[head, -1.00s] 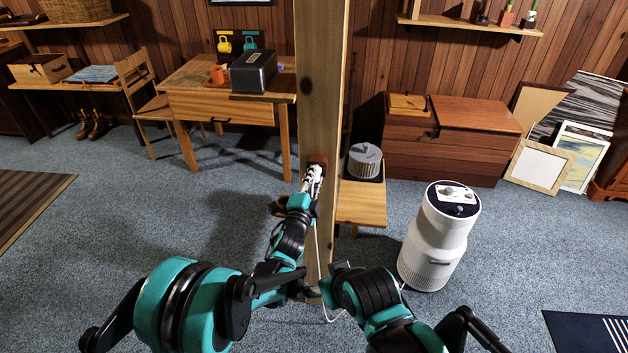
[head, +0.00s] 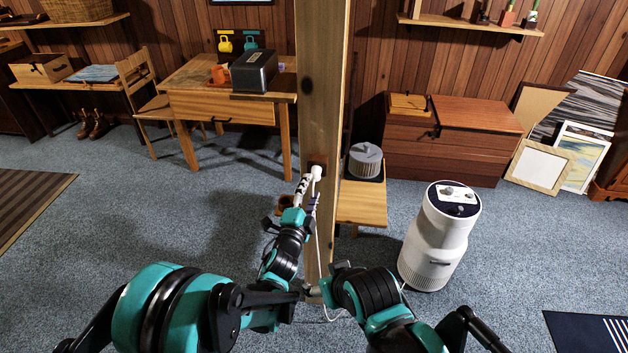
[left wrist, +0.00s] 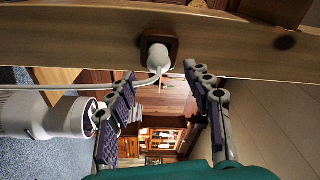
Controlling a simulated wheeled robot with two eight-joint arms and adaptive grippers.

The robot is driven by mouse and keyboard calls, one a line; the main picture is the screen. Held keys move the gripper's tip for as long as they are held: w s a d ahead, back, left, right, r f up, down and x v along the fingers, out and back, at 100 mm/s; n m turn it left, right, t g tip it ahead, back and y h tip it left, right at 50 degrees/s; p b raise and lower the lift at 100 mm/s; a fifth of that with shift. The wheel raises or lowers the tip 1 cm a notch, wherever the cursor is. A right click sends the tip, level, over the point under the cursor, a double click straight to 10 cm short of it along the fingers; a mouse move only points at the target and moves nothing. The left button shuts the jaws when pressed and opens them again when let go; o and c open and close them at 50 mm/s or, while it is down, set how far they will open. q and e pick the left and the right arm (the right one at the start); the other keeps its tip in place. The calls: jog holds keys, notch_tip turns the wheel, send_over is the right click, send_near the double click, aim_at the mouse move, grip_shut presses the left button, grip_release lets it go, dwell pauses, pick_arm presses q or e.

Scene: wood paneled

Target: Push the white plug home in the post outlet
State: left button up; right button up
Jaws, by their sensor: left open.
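The white plug (head: 316,172) sits at the brown outlet (head: 318,159) on the wooden post (head: 322,90). In the left wrist view the plug (left wrist: 158,57) stands out from the square outlet plate (left wrist: 173,44); how deep it sits I cannot tell. Its white cord hangs down the post. My left gripper (head: 307,191) is open and empty, just below and in front of the plug. In the left wrist view its fingers (left wrist: 158,72) are spread to either side, apart from the plug. My right gripper (head: 312,292) is low by the post, mostly hidden by its own arm.
A white cylindrical appliance (head: 436,240) stands on the carpet to the right. A low wooden stand (head: 362,205) with a grey round device (head: 365,160) is just behind the post. A desk (head: 225,105) is behind at left. Open carpet lies left of the post.

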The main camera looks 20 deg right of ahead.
pick_arm(q)
jog(key=v, duration=0.6)
dwell(0.3)
jog(key=s+a+r+n+g+y, duration=0.15)
jog(key=a+n+y, duration=0.35)
jog(key=a, duration=0.7)
jog(key=a+r+n+y, duration=0.2)
jog(key=a+n+y, duration=0.35)
jog(key=a, duration=0.75)
jog(key=s+a+f+n+g, duration=0.2)
jog(key=s+a+n, duration=0.3)
jog(key=s, duration=0.5)
jog(key=s+a+f+n+g, duration=0.3)
jog(key=s+a+n, duration=0.3)
jog(key=s, duration=0.4)
jog(key=shift+s+a+f+g, duration=0.15)
jog(key=shift+s+a+g, duration=0.1)
jog(key=shift+a+g, duration=0.5)
